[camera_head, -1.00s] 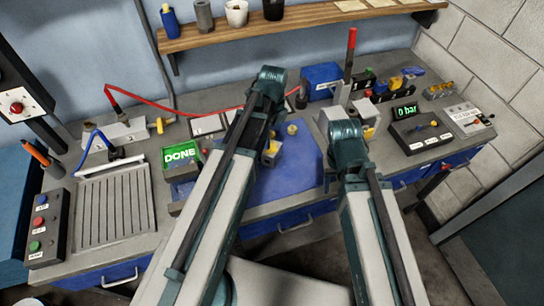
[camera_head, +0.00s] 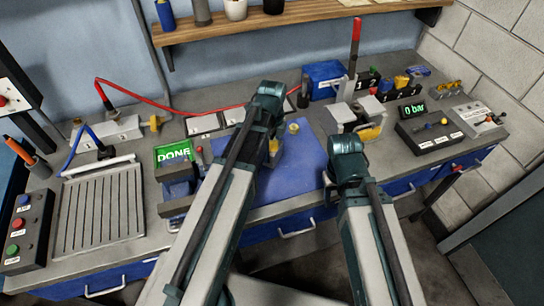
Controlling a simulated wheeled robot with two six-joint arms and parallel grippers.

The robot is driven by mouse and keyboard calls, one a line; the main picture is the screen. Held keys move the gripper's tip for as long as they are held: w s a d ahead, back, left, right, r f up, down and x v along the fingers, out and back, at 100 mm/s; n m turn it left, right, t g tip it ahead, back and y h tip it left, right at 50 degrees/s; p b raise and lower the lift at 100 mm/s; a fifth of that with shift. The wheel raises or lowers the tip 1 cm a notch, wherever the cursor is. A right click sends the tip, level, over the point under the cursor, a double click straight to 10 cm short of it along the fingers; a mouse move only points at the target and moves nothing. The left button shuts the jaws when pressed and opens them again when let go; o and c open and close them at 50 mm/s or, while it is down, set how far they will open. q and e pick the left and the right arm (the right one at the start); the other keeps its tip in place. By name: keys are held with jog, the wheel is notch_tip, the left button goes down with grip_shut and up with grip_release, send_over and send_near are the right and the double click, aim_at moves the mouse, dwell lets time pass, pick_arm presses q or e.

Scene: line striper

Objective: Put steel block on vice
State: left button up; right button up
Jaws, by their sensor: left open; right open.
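The blue vice with dark jaws (camera_head: 177,191) stands at the bench's front edge, left of my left arm, below a green DONE display. A small grey and yellow piece (camera_head: 277,158) shows on the blue mat (camera_head: 300,180), partly behind my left arm; I cannot tell whether it is the steel block. My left gripper (camera_head: 273,146) is open over the mat, mostly hidden by its own arm. My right gripper (camera_head: 330,188) is open at the mat's right edge, its fingers barely visible. Nothing shows held in either.
A brass knob-like piece (camera_head: 293,127) is on the mat. A stand with grey blocks (camera_head: 343,113) and a red lever (camera_head: 356,45) are behind the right arm. A ribbed tray (camera_head: 100,210) and button box (camera_head: 25,230) are left; a 0 bar panel (camera_head: 428,132) is right.

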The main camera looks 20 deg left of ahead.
aim_at(272, 146)
pick_arm(q)
notch_tip(272, 146, down, 3)
jog(key=shift+b, duration=1)
jog(key=shift+r, duration=0.1)
pick_arm(e)
notch_tip(272, 146, down, 3)
jog(key=shift+r, duration=0.1)
pick_arm(q)
jog(key=shift+c, duration=0.3)
grip_shut()
